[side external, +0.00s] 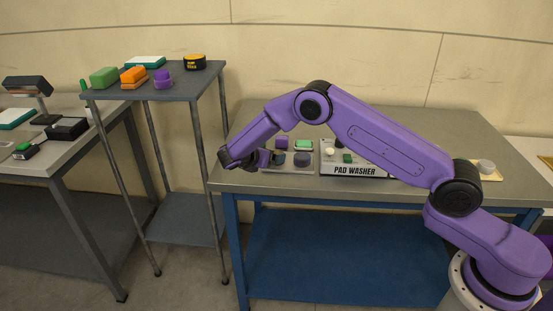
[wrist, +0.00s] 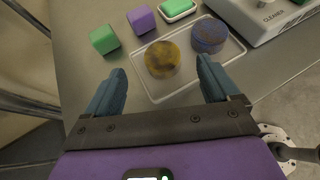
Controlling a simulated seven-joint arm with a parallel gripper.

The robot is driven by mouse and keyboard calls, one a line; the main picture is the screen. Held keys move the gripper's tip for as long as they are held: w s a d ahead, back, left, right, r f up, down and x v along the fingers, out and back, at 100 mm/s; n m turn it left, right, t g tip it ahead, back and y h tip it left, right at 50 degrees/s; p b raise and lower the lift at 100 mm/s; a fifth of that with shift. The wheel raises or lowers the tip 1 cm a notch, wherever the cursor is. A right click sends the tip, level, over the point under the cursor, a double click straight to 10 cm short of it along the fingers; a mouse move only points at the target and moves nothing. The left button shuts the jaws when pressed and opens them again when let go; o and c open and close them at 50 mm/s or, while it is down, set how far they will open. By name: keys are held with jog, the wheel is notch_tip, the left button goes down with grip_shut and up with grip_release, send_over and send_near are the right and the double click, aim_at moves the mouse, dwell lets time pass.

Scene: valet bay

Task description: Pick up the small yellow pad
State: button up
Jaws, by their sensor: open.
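The small yellow pad (wrist: 162,59) is round, with dark brown stains, and lies on a shallow pale tray (wrist: 154,93) in the wrist view. My gripper (wrist: 160,70) is open and empty, with its two fingers spread and the yellow pad showing between and just beyond their tips. I cannot tell the height gap. A blue-purple round pad (wrist: 209,35) lies on the same tray, to the right of the yellow one. In the side view my gripper (side external: 264,158) is at the left end of the steel bench, and the yellow pad is hard to make out there.
A green cube (wrist: 104,40), a purple cube (wrist: 141,19) and a green block on a white dish (wrist: 177,8) stand beyond the tray. The pad washer (side external: 355,170) is right of the tray. A tall stand (side external: 185,87) with several items is left of the bench.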

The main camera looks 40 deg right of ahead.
jog(key=shift+f+x, duration=0.15)
jog(key=shift+x, duration=1.35)
jog(key=shift+f+x, duration=0.15)
jog(key=shift+x, duration=1.3)
jog(key=shift+s+a, duration=0.1)
jog(key=shift+s, duration=0.05)
jog(key=c, duration=1.1)
